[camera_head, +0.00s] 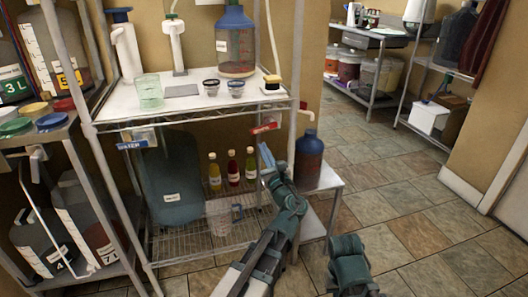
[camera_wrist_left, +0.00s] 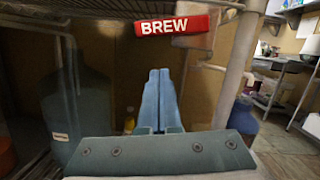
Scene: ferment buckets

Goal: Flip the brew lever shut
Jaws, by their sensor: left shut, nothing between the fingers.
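My left gripper (camera_head: 265,156) is shut and empty, just below the brew lever in the head view. In the wrist view its two blue fingers (camera_wrist_left: 159,75) lie together, pointing up, with their tips below the BREW face. A gap shows between tips and lever there; I cannot tell its depth. My right gripper is not in view.
A WATER lever (camera_head: 137,142) hangs at the shelf's left front. Small jars, a green cup (camera_head: 149,92) and a large blue-capped jug (camera_head: 235,45) stand on top. A rack upright is right of the lever.

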